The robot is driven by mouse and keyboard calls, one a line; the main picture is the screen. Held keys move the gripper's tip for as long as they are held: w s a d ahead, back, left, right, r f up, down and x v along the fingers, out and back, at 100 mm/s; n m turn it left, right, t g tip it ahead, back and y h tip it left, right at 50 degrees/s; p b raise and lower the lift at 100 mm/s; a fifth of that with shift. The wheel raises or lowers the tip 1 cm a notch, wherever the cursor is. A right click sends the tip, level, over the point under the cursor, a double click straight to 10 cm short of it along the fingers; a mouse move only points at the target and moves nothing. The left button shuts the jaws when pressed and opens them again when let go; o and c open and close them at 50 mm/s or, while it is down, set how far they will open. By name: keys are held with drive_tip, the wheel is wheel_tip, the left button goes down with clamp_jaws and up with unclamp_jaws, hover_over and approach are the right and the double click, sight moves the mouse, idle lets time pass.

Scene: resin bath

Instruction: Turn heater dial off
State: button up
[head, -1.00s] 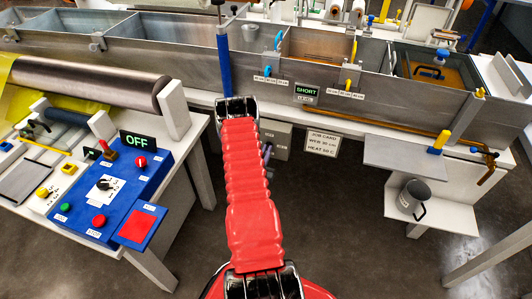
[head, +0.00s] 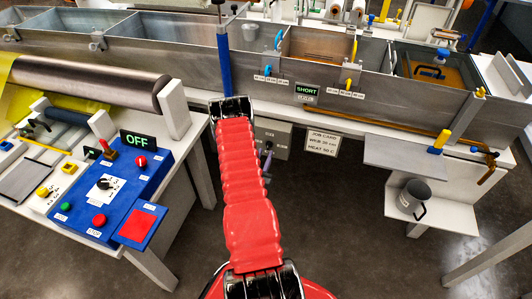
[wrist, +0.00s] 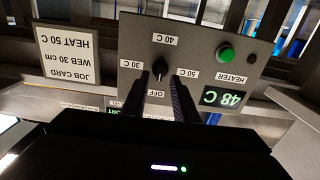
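The grey heater box (wrist: 185,60) appears upside down in the wrist view, with a black heater dial (wrist: 160,68) on its face. Around the dial are labels 30 C, 40 C, 50 C and OFF. A pale mark on the dial's lower end lies toward OFF, though it is small. The display (wrist: 223,97) reads 48 C. A green lamp (wrist: 226,54) sits beside the HEATER label. My gripper (wrist: 165,88) is open, with its two fingers apart just short of the dial, and the OFF label shows between them. The heater box (head: 280,135) is partly behind my arm in the head view.
A job card (wrist: 68,55) reading HEAT 50 C hangs beside the box. The metal bath (head: 410,98) runs above it. A blue control panel (head: 110,195) stands left, and a grey shelf (head: 405,158) with a mug (head: 412,196) below it is right.

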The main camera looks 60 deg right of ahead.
drive_tip(key=s+a, duration=0.1)
drive_tip(key=a, duration=0.9)
drive_tip(key=shift+s+a, duration=0.3)
drive_tip(key=shift+s, duration=0.05)
